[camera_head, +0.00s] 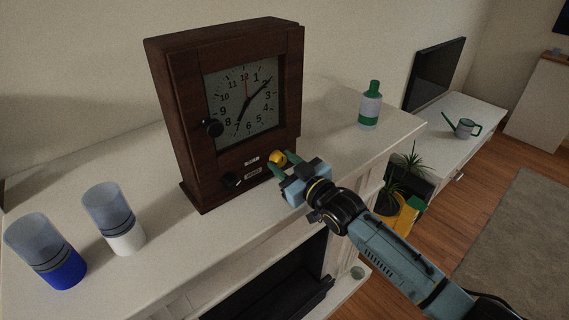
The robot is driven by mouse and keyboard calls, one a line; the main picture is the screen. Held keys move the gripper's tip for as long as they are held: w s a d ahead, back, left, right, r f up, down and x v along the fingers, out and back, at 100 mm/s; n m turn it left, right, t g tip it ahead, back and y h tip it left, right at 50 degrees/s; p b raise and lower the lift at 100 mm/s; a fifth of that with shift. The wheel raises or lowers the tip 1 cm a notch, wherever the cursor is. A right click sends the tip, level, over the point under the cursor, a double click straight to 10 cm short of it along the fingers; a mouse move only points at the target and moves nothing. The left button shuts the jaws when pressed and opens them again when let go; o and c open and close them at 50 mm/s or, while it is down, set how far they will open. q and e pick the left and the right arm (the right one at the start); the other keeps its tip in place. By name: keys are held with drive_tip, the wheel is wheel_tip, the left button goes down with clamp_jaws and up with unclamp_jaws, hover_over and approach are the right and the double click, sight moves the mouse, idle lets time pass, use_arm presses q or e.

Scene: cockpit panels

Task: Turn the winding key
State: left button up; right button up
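A dark brown wooden clock (181,115) stands upright on the white mantel, its round-dial face (243,100) toward me. A black knob (212,127) sits at the left of its door. Below the face are a small black knob or key (232,180) and a yellow round knob (277,158), with small labels between them. I cannot tell for sure which is the winding key. My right gripper (278,161) is at the yellow knob, its green fingertips on either side of it. Whether they touch it is not clear. My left gripper is not in view.
Two cups, one blue-based (62,270) and one white-based (124,240), stand on the mantel (165,262) at left. A green-and-white bottle (370,108) stands at right. A watering can (465,128) and a screen (436,75) are on a low cabinet farther right.

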drive_tip(key=c, duration=0.5)
drive_tip(key=shift+m, duration=0.3)
drive_tip(key=shift+m+p, duration=0.7)
drive_tip(key=shift+m, duration=2.4)
drive_tip(key=o, duration=1)
drive_tip(key=shift+c, duration=0.2)
drive_tip(key=shift+d, duration=0.1)
